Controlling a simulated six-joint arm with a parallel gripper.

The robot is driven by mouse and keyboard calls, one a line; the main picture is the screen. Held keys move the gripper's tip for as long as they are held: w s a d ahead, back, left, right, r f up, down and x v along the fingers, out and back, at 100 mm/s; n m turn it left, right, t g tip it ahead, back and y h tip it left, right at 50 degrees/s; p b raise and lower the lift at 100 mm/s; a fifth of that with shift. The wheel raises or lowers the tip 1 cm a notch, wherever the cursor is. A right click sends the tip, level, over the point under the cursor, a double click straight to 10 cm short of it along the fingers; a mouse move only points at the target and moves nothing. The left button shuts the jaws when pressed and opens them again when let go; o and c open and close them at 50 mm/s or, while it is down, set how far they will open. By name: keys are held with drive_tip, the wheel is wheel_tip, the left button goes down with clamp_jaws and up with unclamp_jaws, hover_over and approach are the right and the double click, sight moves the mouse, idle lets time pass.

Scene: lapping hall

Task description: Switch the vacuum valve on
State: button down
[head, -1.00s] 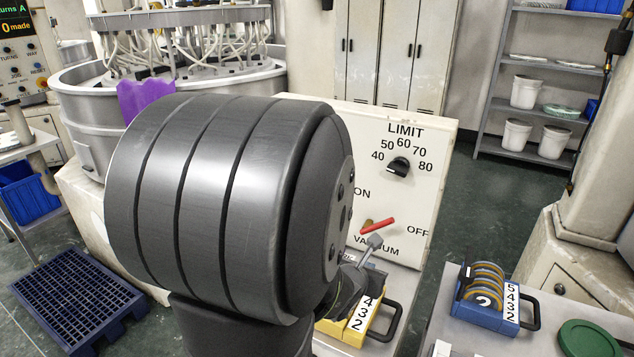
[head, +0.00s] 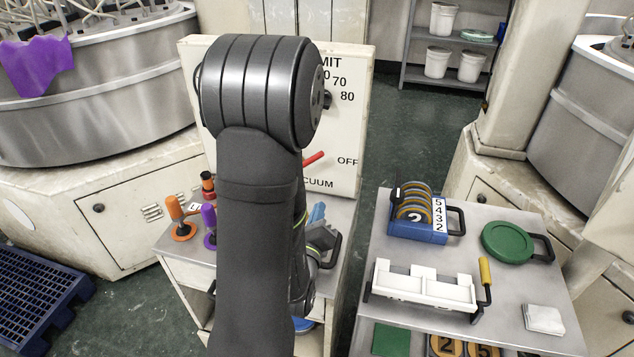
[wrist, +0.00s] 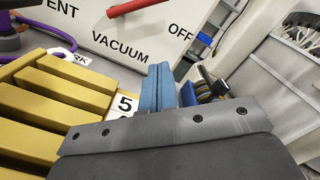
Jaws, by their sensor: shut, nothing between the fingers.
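The vacuum valve's red lever (head: 314,159) is on the white panel (head: 350,120), above the word VACUUM. Its visible end points right and slightly up, towards OFF. My arm hides its pivot and the ON side in the head view. The lever also shows at the top of the wrist view (wrist: 137,7), cut off by the edge. My gripper (head: 318,212) is below the lever and apart from it, largely hidden behind my arm. In the wrist view its blue fingertips (wrist: 158,88) are together with nothing between them.
Yellow blocks (wrist: 45,105) with number labels lie close by at left in the wrist view. Orange (head: 180,218) and purple (head: 209,225) handled tools stand left of my arm. The right-hand table (head: 460,255) holds a blue ring rack (head: 418,232), a green disc (head: 508,241) and a white tray (head: 425,288).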

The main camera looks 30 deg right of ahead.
drive_tip(key=w+d+r, duration=0.3)
drive_tip(key=w+d, duration=0.2)
drive_tip(key=w, duration=0.4)
drive_tip(key=shift+w+d+r, duration=0.15)
drive_tip(key=shift+w, duration=0.1)
drive_tip(key=shift+w+r+n, duration=0.1)
drive_tip(key=shift+r+n, duration=0.2)
drive_tip(key=shift+n, duration=0.3)
drive_tip(key=shift+w+a+r+n+y, duration=0.1)
drive_tip(key=shift+w+a+r+n, duration=0.4)
drive_tip(key=shift+n, duration=0.75)
drive_tip(key=shift+w+a+r+n+y, duration=0.1)
drive_tip(key=shift+w+a+r+n, duration=0.45)
drive_tip(key=shift+n, duration=0.75)
drive_tip(key=shift+w+a+r+n+y, duration=0.1)
drive_tip(key=shift+w+a+r+n, duration=0.4)
drive_tip(key=shift+n, duration=0.75)
drive_tip(key=shift+s+r, duration=0.15)
drive_tip(key=shift+s+d, duration=0.1)
